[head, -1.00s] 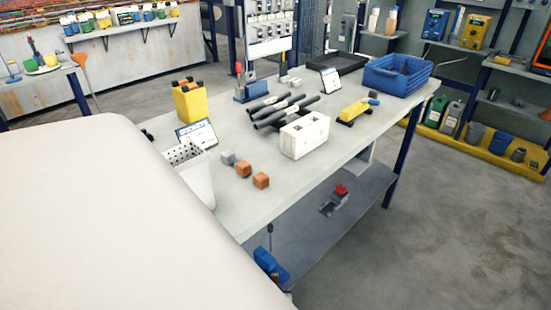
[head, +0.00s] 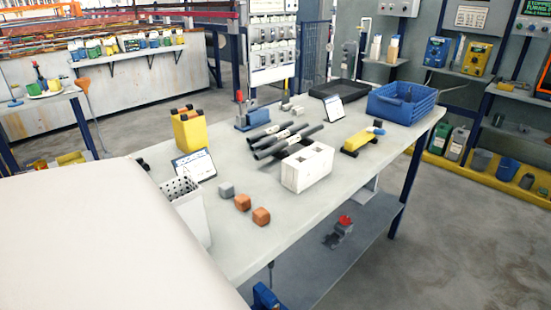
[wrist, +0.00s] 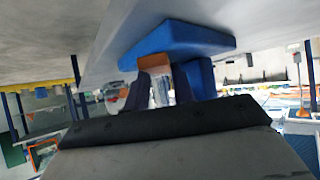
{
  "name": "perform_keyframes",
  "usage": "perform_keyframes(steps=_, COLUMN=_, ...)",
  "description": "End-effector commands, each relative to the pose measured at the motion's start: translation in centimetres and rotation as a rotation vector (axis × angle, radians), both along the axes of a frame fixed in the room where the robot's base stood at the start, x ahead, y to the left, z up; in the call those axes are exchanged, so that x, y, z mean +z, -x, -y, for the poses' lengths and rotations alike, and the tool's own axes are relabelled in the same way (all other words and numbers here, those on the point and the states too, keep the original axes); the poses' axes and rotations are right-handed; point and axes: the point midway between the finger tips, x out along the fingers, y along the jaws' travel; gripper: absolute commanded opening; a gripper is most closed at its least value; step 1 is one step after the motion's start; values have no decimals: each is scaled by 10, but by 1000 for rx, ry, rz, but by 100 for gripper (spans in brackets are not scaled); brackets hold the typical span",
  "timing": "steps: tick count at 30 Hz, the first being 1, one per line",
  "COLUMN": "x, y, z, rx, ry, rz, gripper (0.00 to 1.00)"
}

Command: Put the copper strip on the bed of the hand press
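In the wrist view, the two dark fingers of my gripper (wrist: 160,88) stand a little apart, with a light gap between them. A copper-coloured piece (wrist: 128,62) shows at the fingertips; it may be the copper strip, but I cannot tell whether the fingers grip it. A blue body (wrist: 178,40) lies close beyond the fingertips; it may be the hand press, its bed not clear. In the head view, a blue object (head: 265,297) shows at the bottom, by the table's near edge, partly hidden. My gripper is not visible there.
The table (head: 315,222) holds two copper-brown blocks (head: 251,210), a grey block (head: 226,189), a white holed block (head: 307,168), dark bars (head: 285,138), a yellow holder (head: 192,130) and a blue bin (head: 400,103). A grey-and-red object (head: 340,230) is on the lower shelf.

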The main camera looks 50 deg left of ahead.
Motion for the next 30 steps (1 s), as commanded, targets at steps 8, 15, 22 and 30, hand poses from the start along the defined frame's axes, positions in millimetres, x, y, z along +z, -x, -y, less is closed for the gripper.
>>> perform_keyframes(steps=8, x=0, y=0, z=0, rx=0, ry=0, rz=0, gripper=47)
perform_keyframes(steps=15, x=3, y=0, z=0, rx=0, ry=0, rz=0, gripper=47)
perform_keyframes(steps=22, x=22, y=15, z=19, rx=-3, ry=0, rz=-3, gripper=47)
perform_keyframes(steps=30, x=51, y=44, z=54, rx=-2, ry=-1, rz=-3, gripper=47)
